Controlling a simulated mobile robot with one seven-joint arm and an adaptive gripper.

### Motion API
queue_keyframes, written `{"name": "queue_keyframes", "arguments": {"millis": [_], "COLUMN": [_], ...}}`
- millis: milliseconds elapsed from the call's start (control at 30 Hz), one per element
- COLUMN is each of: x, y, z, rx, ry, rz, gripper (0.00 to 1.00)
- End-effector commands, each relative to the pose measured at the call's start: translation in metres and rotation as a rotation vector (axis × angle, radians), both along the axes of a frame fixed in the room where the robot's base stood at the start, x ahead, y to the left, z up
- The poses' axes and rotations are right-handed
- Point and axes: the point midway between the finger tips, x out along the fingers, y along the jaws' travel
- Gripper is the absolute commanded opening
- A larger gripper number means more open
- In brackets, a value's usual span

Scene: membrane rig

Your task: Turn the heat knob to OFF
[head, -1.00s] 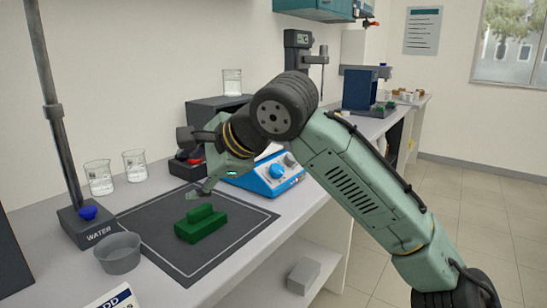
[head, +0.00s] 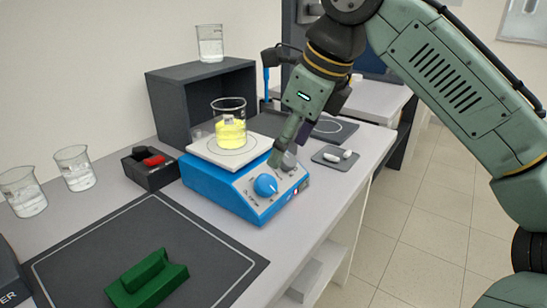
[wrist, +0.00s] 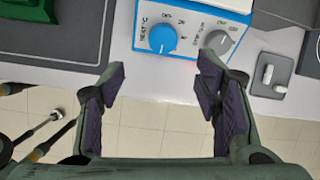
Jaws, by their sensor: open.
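The heat knob is the blue knob (head: 265,185) on the sloped front panel of the blue hotplate (head: 215,190). It also shows in the wrist view (wrist: 163,38), with "HEAT °C" printed beside it; I cannot read its exact setting. A grey knob (wrist: 218,41) sits to its right on the same panel and is partly hidden by a finger in the head view. My gripper (head: 286,150) hangs over the panel, pointing down. In the wrist view its fingers (wrist: 163,70) are spread and empty, with the heat knob beyond the gap between them, apart from both fingertips.
A beaker of yellow liquid (head: 230,126) stands on the hotplate's white top, close to my gripper. A small tray (head: 333,163) with white pieces lies at the right. A green block (head: 150,283) rests on the dark mat (head: 215,262). The bench's front edge is near.

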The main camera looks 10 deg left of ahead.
Motion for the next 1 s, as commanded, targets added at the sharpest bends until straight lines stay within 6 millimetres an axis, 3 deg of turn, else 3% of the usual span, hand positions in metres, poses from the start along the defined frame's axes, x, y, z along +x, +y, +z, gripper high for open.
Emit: {"name": "queue_keyframes", "arguments": {"millis": [233,700,1000], "x": [0.003,0.017,0.02], "y": [0.005,0.034,0.038], "z": [-0.014,-0.087,-0.1], "rx": [-0.001,0.0,0.0], "ry": [0.0,-0.001,-0.002], "rz": [0.001,0.002,0.002], "gripper": [0.58,0.58,0.58]}}
